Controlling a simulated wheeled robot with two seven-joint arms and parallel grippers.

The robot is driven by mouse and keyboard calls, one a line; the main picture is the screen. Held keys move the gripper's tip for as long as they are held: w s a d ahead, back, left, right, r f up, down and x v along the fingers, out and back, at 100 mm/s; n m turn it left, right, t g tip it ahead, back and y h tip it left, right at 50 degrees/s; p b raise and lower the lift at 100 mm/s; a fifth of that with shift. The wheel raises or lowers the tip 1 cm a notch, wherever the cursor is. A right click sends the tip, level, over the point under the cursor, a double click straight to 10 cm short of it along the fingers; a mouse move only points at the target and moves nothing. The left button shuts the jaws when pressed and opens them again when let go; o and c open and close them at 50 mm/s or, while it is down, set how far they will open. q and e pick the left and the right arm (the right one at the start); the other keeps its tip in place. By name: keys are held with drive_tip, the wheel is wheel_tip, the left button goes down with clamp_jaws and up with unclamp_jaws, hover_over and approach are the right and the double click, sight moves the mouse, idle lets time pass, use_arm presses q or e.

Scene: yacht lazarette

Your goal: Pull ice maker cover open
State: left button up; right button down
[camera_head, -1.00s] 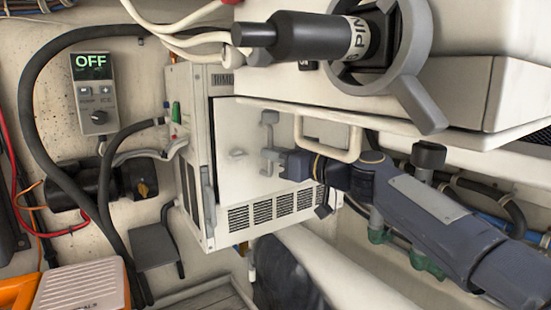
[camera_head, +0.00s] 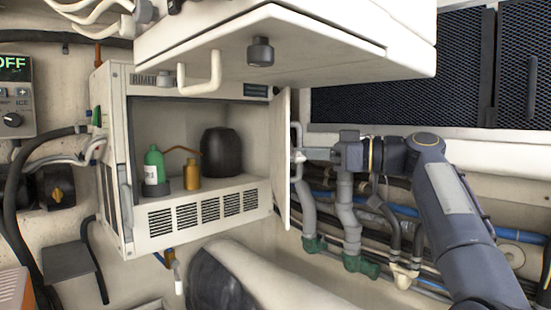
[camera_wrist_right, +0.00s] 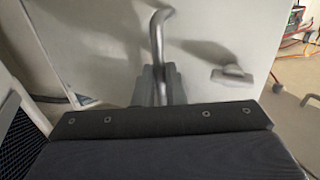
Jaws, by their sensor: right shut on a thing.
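The ice maker (camera_head: 140,170) is a pale box against the wall, with vents below its opening. Its cover (camera_head: 283,150) is swung out to the right and seen nearly edge-on, so the inside shows. My right gripper (camera_head: 300,155) is shut on the cover's bar handle, on the outer side of the cover. In the right wrist view the fingers (camera_wrist_right: 160,85) close around the vertical handle (camera_wrist_right: 160,35), in front of the cover's white face (camera_wrist_right: 95,50). A small latch (camera_wrist_right: 232,75) sits on that face. My left gripper is not in view.
A green bottle (camera_head: 155,168), an amber bottle (camera_head: 192,176) and a black container (camera_head: 220,152) stand inside the ice maker. A white hatch panel (camera_head: 320,45) overhangs it. Pipes and hoses (camera_head: 348,210) run below my right arm. A control panel (camera_head: 14,100) is at left.

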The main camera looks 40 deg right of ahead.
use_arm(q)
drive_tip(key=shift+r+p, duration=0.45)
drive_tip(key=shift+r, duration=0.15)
use_arm(e)
drive_tip(key=shift+s+d+r, duration=0.1)
drive_tip(key=shift+s+d, duration=0.1)
drive_tip(key=shift+d, duration=0.6)
drive_tip(key=shift+s+d+r, duration=0.1)
drive_tip(key=shift+s+d, duration=0.05)
drive_tip(key=shift+d, duration=0.7)
drive_tip(key=shift+s+d, duration=0.2)
drive_tip(key=shift+d, duration=0.6)
drive_tip(key=c, duration=1.8)
unclamp_jaws()
drive_tip(key=shift+w+a, duration=0.1)
drive_tip(key=shift+c, duration=0.2)
drive_tip(key=o, duration=0.3)
drive_tip(key=shift+w+f, duration=0.25)
drive_tip(key=shift+w, duration=0.35)
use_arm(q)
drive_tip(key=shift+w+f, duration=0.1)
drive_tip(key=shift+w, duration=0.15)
use_arm(e)
drive_tip(key=shift+o, duration=0.2)
drive_tip(key=shift+s, duration=0.2)
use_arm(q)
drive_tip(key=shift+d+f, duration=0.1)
